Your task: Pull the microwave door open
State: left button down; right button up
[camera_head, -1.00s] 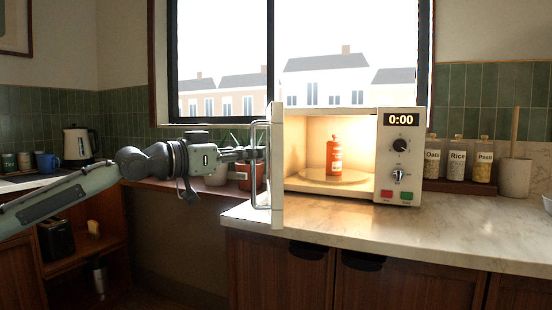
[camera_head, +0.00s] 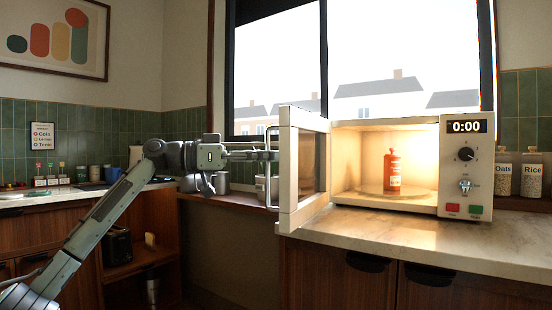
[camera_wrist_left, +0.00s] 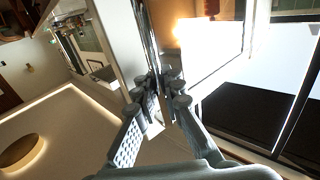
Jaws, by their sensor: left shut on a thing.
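The cream microwave (camera_head: 452,204) stands on the counter with a lit interior and a display reading 0:00. Its door (camera_head: 289,172) stands wide open on the left side, with the inner face and dark window showing. My left gripper (camera_head: 268,155) is shut on the door handle (camera_head: 271,190), on the outer face of the door. The left wrist view shows the fingers (camera_wrist_left: 158,98) closed around the bar of the handle (camera_wrist_left: 147,35). A red bottle-like object (camera_head: 391,172) stands upright inside on the turntable (camera_head: 424,194). My right gripper is not in view.
The pale stone counter (camera_head: 400,236) is clear in front of the microwave. Storage jars (camera_head: 531,175) stand to its right. A lower shelf with pots (camera_head: 220,183) lies behind my left gripper. A toaster (camera_head: 118,246) sits in the open cabinet at left.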

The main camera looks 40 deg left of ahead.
pick_arm(q)
jog(key=shift+s, duration=0.1)
dwell(0.3)
jog(key=c, duration=1.9)
grip_release()
jog(key=shift+s, duration=0.1)
jog(key=shift+a, duration=0.1)
jog(key=v, duration=1.2)
